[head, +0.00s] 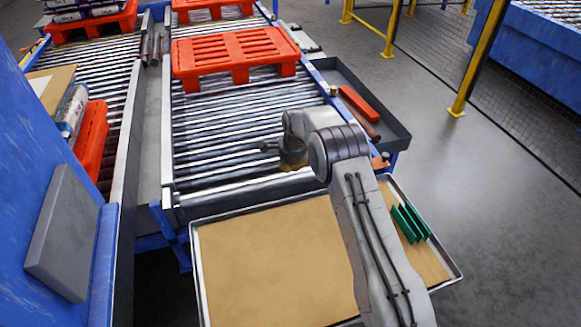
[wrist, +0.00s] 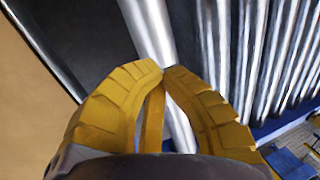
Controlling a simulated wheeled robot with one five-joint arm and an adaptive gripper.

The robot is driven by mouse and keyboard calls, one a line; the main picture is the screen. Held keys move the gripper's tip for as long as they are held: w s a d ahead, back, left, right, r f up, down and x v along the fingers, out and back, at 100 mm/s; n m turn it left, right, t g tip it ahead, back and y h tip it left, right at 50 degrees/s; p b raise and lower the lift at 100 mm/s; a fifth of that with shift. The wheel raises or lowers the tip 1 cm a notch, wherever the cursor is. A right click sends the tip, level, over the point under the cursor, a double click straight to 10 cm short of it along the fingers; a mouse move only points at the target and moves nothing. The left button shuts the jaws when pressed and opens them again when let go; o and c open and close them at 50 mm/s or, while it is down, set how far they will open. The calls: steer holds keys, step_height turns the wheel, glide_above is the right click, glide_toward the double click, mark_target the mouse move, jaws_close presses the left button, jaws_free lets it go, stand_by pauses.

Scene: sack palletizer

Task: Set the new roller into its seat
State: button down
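A bright metal roller (head: 252,187) lies across the near end of the roller bed (head: 215,130). In the wrist view a pale roller (wrist: 150,25) runs beneath my fingertips and shows again between the fingers, with dark gaps beside it. I cannot tell whether its ends are fully in their seats. My gripper (wrist: 163,70) has yellow ribbed fingers with the tips nearly touching, and no object shows clamped between them. In the head view my gripper (head: 268,148) is over the near end of the bed, partly hidden by my wrist.
An orange pallet (head: 235,55) sits farther up the bed. A grey side tray (head: 398,130) at right holds a red bar (head: 359,103) and a brown roller (head: 369,128). A metal-rimmed tan table (head: 270,265) with green pieces (head: 410,223) stands nearest. A blue panel (head: 35,150) borders the left.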

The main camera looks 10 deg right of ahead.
steer(key=shift+r+p, duration=0.4)
steer(key=shift+r, duration=0.4)
steer(key=c, duration=1.5)
jaws_free()
steer(key=shift+c, duration=0.2)
steer(key=shift+f, duration=0.1)
